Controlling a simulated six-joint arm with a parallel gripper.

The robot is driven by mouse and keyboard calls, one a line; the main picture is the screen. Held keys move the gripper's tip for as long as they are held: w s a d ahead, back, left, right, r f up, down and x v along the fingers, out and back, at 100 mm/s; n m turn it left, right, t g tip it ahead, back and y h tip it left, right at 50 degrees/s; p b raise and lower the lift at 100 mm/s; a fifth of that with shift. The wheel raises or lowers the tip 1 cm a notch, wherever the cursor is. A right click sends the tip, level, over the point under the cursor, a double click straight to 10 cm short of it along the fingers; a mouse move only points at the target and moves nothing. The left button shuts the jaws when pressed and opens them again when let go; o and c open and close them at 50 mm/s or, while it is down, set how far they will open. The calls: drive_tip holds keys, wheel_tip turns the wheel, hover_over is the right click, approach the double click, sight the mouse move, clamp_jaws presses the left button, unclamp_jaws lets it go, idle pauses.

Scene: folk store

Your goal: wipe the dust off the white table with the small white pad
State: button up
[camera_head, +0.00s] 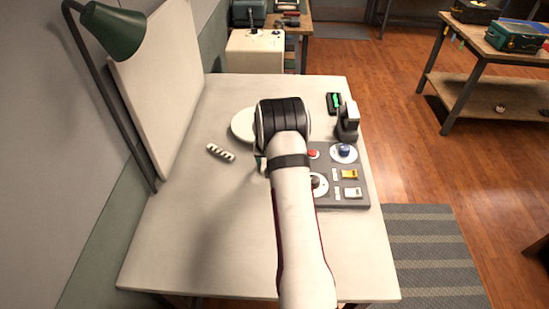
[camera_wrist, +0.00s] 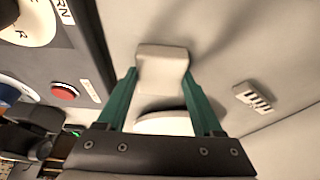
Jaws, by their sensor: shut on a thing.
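My gripper (camera_wrist: 160,78) has green fingers and is shut on the small white pad (camera_wrist: 162,62), which sits between the fingertips. In the head view my arm hides most of the gripper and the pad; only a bit of a green finger shows at the arm's left side. The gripper is over the white table (camera_head: 180,240), left of a grey control panel. I cannot tell whether the pad touches the table. Dust is not clearly visible; a darker area left of my arm looks like shadow.
The grey control panel (camera_head: 352,203) with knobs and a red button (camera_wrist: 65,91) is close on the right. A white round plate (camera_head: 241,125), a striped block (camera_head: 221,153), a black device (camera_head: 348,122) and a lamp (camera_head: 112,32) stand around. The table's front left is clear.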

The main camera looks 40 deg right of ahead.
drive_tip(key=shift+w+a, duration=0.85)
drive_tip(key=s+d, duration=0.3)
drive_tip(key=shift+r, duration=4.05)
drive_tip(key=shift+a, duration=0.1)
